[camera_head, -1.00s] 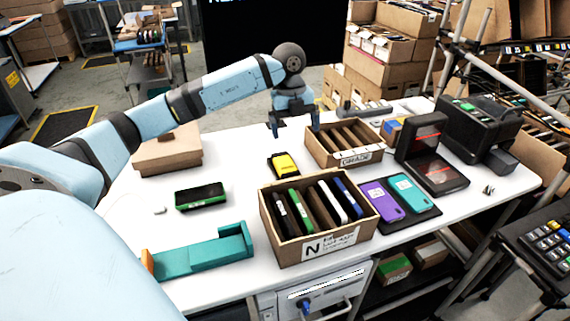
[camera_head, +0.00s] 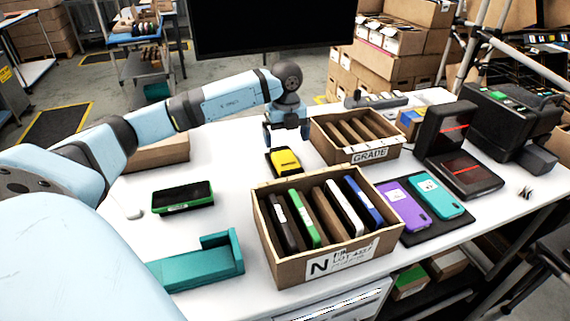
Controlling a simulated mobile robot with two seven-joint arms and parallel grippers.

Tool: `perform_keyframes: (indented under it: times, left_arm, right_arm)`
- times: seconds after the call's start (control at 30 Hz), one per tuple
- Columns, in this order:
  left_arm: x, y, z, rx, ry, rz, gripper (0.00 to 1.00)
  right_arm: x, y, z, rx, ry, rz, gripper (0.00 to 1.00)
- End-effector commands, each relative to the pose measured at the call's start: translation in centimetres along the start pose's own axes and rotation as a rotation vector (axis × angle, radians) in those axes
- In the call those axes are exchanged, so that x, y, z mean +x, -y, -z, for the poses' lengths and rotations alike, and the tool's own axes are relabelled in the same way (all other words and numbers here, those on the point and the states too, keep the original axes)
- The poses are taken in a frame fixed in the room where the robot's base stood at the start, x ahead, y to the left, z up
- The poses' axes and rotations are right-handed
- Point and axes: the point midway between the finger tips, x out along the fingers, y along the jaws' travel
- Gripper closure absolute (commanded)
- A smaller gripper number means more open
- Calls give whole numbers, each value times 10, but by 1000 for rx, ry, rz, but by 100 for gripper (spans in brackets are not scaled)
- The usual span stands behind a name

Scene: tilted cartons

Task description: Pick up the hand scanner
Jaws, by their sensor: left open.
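A yellow-and-black handheld device (camera_head: 286,161), which looks like the hand scanner, lies on the white table behind the front carton. My left gripper (camera_head: 286,137) is open, with its two fingers apart and pointing down. In the picture it is just above the far end of the device, and nothing shows between its fingers. I cannot tell the exact height of the fingertips over the table. My right gripper is not in view.
An open carton (camera_head: 335,262) with several phones stands close in front of the device. The GRADE carton (camera_head: 372,155) stands just right of the gripper. A green-edged phone (camera_head: 182,197) and a teal holder (camera_head: 200,268) lie left, with clear table between.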

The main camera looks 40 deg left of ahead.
Motion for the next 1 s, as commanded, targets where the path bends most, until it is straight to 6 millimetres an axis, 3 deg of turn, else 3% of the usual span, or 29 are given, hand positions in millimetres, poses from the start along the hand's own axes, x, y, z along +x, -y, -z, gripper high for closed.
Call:
perform_keyframes:
  times: [0.33, 0.6, 0.83, 0.87, 1.0]
  left_arm:
    - [27, -2, -2, -1, -1, -2, 2]
    - [64, -5, -5, 0, -1, 0, 2]
    - [67, -5, -5, 0, 0, 1, 2]
    - [67, -5, -5, 0, 0, 1, 4]
    - [67, -5, -5, 0, 0, 1, 37]
  right_arm:
    - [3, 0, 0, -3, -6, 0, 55]
    - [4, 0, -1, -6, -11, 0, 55]
    - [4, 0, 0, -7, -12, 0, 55]
    - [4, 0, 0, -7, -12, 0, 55]
    - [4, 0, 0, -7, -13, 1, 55]
